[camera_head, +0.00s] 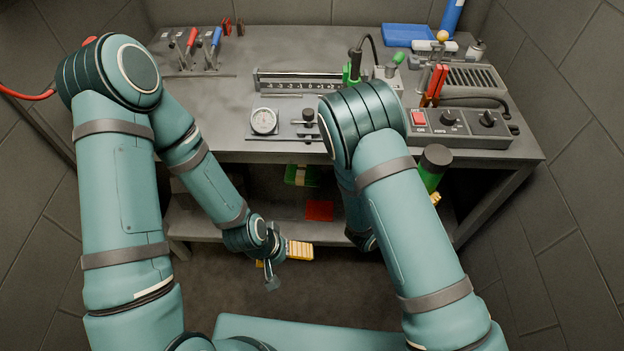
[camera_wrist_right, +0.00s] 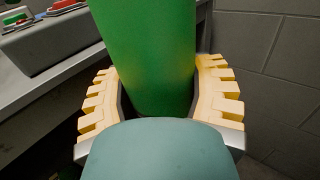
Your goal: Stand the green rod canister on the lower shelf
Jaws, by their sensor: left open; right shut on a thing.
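The green canister (camera_head: 430,178), with a dark cap, is partly hidden behind my right arm at the table's front right. In the right wrist view, the green canister (camera_wrist_right: 150,55) is between the two yellow pads of my right gripper (camera_wrist_right: 160,95), which is shut on it. In the head view only a bit of a yellow pad shows beside the canister. My left gripper (camera_head: 283,257) is open and empty, low in front of the lower shelf (camera_head: 276,209). My arms hide parts of this shelf.
A green item (camera_head: 301,177) and a red patch (camera_head: 319,210) are on the lower shelf area. The tabletop (camera_head: 215,110) above carries a dial gauge (camera_head: 264,121) and a control box (camera_head: 462,127). Block walls stand close on both sides.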

